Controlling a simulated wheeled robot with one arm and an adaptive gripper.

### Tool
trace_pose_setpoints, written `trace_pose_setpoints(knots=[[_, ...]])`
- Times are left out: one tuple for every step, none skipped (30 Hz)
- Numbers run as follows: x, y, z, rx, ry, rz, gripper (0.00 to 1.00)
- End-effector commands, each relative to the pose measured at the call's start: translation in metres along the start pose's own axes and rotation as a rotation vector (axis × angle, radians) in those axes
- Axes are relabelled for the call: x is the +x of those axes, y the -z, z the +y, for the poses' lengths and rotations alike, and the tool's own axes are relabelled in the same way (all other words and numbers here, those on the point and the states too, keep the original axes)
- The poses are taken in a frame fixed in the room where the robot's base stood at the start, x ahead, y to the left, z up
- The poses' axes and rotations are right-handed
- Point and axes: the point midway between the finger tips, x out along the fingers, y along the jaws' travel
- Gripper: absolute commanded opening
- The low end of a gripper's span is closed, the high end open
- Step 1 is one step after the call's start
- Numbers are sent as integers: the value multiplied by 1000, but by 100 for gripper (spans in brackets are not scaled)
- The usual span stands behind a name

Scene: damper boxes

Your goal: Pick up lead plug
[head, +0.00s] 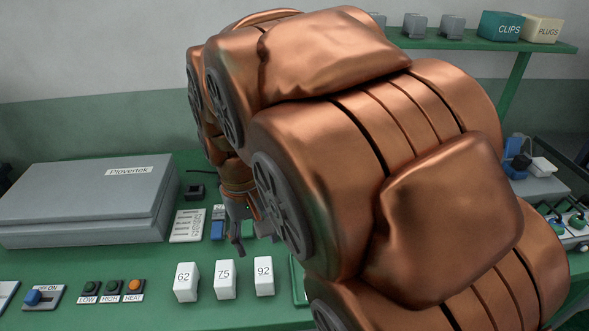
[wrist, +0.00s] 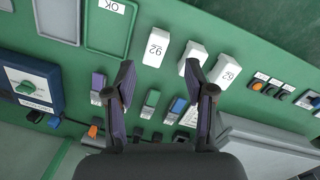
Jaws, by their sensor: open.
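I cannot tell for sure which piece is the lead plug. In the head view, a small black block (head: 194,191) sits beside a thin dark lead on the green bench, right of the grey case. A blue plug-like piece (head: 520,162) is at the far right. My gripper (head: 253,240) hangs over the bench behind the white blocks, partly hidden by my arm. In the wrist view, my gripper (wrist: 160,82) is open and empty, its fingers wide apart. A green-and-grey block (wrist: 150,104) and a blue-and-grey block (wrist: 178,107) show between the fingers.
White blocks marked 62 (head: 186,282), 75 (head: 224,280) and 92 (head: 264,276) stand along the front. The grey case (head: 85,203) fills the bench's left.

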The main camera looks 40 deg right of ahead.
Motion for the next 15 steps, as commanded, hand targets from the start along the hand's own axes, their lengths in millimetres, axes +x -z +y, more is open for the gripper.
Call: trace_pose_setpoints(knots=[[-2, 21, 8, 39, -5, 9, 54], [-4, 31, 13, 57, -7, 15, 54], [-7, 45, 19, 81, -11, 22, 54], [-9, 56, 24, 99, -15, 28, 54], [-10, 66, 29, 115, -19, 32, 54], [-12, 79, 36, 137, -23, 39, 54], [-14, 90, 41, 152, -25, 44, 54], [-14, 100, 46, 166, -28, 46, 54], [-15, 112, 54, 185, -32, 52, 54], [-16, 122, 60, 198, -36, 58, 54], [-15, 132, 66, 210, -39, 60, 54], [-15, 144, 74, 226, -42, 65, 54], [-16, 154, 80, 238, -45, 73, 54], [-15, 163, 86, 248, -47, 76, 54], [-13, 175, 94, 261, -51, 79, 54]])
